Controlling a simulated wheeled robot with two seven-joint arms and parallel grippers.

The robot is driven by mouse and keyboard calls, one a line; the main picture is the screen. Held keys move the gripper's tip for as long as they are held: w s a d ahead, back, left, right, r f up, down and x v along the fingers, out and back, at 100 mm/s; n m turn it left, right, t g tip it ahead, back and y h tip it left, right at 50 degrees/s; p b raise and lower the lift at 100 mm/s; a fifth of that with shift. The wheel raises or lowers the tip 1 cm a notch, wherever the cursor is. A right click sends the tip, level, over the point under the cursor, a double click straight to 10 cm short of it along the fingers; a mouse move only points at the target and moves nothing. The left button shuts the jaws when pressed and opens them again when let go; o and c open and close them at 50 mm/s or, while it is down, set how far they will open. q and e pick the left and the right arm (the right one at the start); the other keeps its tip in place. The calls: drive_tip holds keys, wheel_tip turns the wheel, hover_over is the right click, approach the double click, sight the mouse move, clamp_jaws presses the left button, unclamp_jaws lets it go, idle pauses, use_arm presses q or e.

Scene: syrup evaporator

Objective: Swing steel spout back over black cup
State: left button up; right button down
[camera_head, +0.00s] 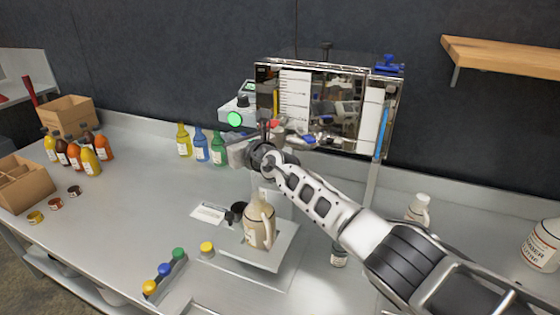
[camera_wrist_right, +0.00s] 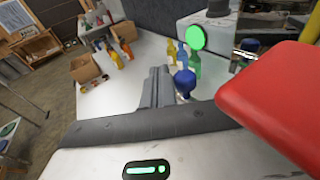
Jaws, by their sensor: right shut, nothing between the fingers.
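The mirrored steel evaporator tank (camera_head: 335,105) stands at the back wall. Small fittings with red and blue parts (camera_head: 303,139) sit at its front lower edge, beside my right wrist. I cannot pick out the steel spout clearly; my right arm covers the area below the fittings. My right gripper (camera_head: 240,152) is shut and empty, above and behind the cup. In the wrist view its fingers (camera_wrist_right: 157,88) are together, beside a blue knob (camera_wrist_right: 185,83). My left gripper is out of view.
A cream jug (camera_head: 259,226) stands on a steel plate (camera_head: 283,244) below my right forearm. Yellow, blue and green bottles (camera_head: 201,145) stand behind the gripper. A large red part (camera_wrist_right: 280,95) is close to the wrist camera. The bench's left middle is mostly clear.

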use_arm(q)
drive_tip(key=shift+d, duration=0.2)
use_arm(e)
drive_tip(key=shift+w+h, duration=0.15)
drive_tip(key=shift+h, duration=0.15)
idle(1.8)
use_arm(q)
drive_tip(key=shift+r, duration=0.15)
